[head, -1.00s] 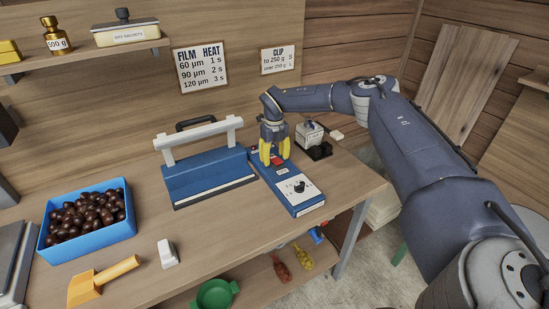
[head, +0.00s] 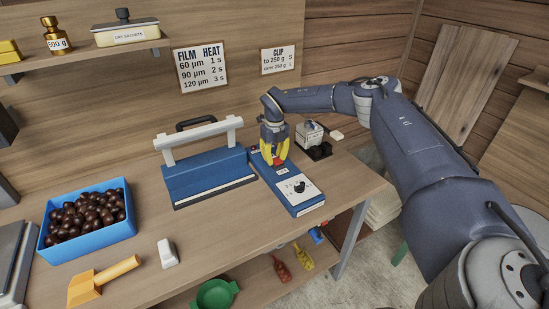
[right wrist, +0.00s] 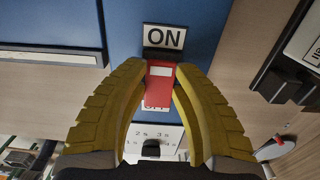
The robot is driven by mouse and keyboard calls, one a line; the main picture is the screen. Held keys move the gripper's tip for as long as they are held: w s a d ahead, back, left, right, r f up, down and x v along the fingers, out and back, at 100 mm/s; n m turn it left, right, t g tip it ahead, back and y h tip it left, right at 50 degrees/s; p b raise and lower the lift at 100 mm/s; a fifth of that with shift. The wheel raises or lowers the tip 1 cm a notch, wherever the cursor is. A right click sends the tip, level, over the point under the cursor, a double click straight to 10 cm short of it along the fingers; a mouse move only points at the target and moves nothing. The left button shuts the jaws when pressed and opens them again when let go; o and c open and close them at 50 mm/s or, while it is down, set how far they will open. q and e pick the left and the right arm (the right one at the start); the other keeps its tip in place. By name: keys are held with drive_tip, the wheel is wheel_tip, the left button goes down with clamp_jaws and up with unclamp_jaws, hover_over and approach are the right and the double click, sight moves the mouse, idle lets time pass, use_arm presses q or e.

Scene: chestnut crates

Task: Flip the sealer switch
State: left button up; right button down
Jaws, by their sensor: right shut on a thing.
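The blue sealer control box (head: 290,185) lies on the bench beside the blue bar sealer (head: 208,172) with its white lever. My right gripper (head: 275,163) points down at the far part of the box, yellow fingers shut on the red switch (right wrist: 158,85). In the right wrist view, the fingers (right wrist: 160,98) sit on either side of the switch. An ON label (right wrist: 164,38) shows above it; the OFF label below is mostly hidden. The box's white dial panel (head: 299,190) has a black knob. My left gripper is not in view.
A blue crate of chestnuts (head: 87,220), a yellow-handled scoop (head: 104,280) and a small white object (head: 168,254) stand on the left of the bench. A small device (head: 310,134) on a black base stands behind my gripper. The front middle of the bench is clear.

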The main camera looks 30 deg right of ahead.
drive_tip(key=shift+s+f+t, duration=0.1)
drive_tip(key=shift+s+t, duration=0.1)
drive_tip(key=shift+t, duration=0.5)
drive_tip(key=shift+s+t, duration=0.15)
drive_tip(key=shift+t, duration=1.05)
drive_tip(key=c, duration=1)
unclamp_jaws()
drive_tip(key=shift+w, duration=0.1)
drive_tip(key=shift+c, duration=0.2)
drive_tip(key=shift+r, duration=0.2)
drive_tip(key=v, duration=1.2)
drive_tip(key=shift+a, duration=0.15)
